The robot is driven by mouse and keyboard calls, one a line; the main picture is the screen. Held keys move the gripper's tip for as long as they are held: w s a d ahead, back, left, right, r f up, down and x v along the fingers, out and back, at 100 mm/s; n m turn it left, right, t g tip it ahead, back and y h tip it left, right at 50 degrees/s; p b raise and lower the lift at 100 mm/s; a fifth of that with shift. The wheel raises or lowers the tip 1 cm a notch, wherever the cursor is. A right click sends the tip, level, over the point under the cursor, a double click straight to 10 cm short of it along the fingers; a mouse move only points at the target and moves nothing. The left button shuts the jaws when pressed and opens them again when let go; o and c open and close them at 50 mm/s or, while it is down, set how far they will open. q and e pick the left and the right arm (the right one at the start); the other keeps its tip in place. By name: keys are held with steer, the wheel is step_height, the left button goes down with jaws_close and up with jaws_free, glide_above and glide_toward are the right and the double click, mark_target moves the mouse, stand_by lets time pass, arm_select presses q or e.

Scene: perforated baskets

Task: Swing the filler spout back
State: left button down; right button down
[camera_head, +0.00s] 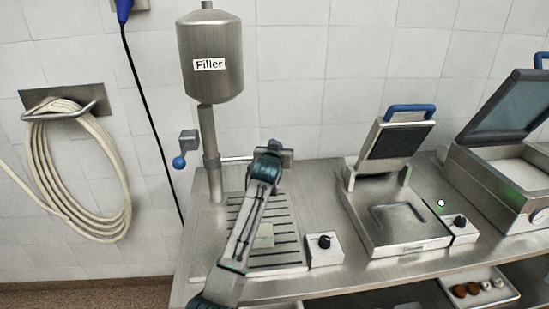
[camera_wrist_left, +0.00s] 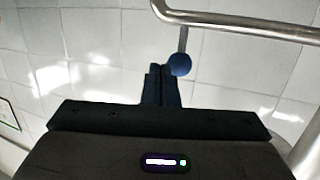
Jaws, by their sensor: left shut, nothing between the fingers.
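The filler (camera_head: 211,70) is a steel tank on an upright post at the back left of the bench. Its spout (camera_head: 232,158) is a thin horizontal pipe that runs right from the post and passes behind my left gripper (camera_head: 271,147). In the left wrist view the bent pipe (camera_wrist_left: 245,24) crosses the upper right, with a thin rod ending in a blue ball (camera_wrist_left: 180,64). My left gripper's shut, empty fingers (camera_wrist_left: 160,72) appear just left of the ball; I cannot tell whether they touch it. My right gripper is not in view.
A lever with a blue knob (camera_head: 179,162) sits left of the post. A slotted drip tray (camera_head: 285,258) lies below the spout. A control knob box (camera_head: 324,250), a press with a blue handle (camera_head: 408,110) and another open-lidded appliance (camera_head: 510,110) stand to the right. A hose (camera_head: 120,215) hangs left.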

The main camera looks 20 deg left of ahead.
arm_select(q)
steer(key=shift+w+a+r, duration=0.1)
steer(key=shift+w+a, duration=0.05)
steer(key=shift+w, duration=0.3)
steer(key=shift+w+a+r, duration=0.1)
steer(key=shift+w, duration=0.35)
steer(key=shift+f, duration=0.1)
